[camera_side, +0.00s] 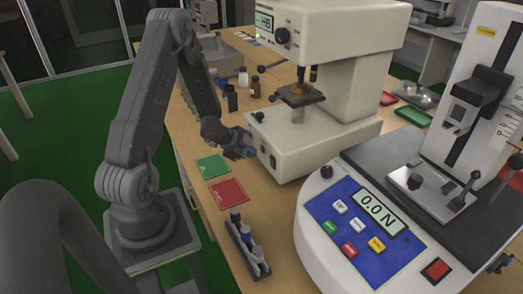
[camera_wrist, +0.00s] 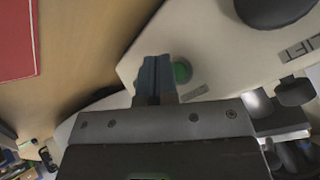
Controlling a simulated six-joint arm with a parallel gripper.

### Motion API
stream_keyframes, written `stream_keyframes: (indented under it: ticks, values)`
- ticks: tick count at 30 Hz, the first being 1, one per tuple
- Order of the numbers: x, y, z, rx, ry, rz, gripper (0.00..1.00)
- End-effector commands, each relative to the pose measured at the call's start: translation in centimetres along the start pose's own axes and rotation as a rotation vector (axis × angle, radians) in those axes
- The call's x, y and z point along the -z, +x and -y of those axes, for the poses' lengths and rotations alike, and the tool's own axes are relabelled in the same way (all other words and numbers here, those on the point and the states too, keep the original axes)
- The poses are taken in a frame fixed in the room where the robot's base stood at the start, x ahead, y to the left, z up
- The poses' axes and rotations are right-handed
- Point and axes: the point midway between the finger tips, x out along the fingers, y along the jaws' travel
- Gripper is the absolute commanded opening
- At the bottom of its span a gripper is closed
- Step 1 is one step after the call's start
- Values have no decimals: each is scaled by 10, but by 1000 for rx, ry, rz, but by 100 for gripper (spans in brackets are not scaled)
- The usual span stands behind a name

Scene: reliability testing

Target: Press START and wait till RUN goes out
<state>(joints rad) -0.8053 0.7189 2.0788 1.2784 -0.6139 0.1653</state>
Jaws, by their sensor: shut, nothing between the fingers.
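The pale hardness tester (camera_side: 330,125) with an "HB" display stands on the bench in the side view. My gripper (camera_side: 248,150) is at the front of its base. In the wrist view a round green button (camera_wrist: 182,72) sits on the tester's pale front panel, with a small grey label plate (camera_wrist: 195,92) beside it. My gripper's shut, empty fingers (camera_wrist: 155,66) are just left of the button and overlap its edge in the picture. I cannot tell whether they touch it. The lettering is too small to read as START, and I cannot make out a RUN lamp.
A large dark knob (camera_wrist: 275,8) protrudes from the panel. A green tray (camera_side: 212,165) and a red tray (camera_side: 228,192) lie near my gripper. Bottles (camera_side: 254,88) stand behind.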

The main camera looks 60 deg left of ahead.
Motion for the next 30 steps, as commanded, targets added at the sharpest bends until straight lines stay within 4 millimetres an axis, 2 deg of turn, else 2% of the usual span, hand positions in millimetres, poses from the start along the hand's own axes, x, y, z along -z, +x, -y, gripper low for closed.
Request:
stream_keyframes:
  ticks: [30]
  values:
    - [6,8,5,-1,1,0,0]
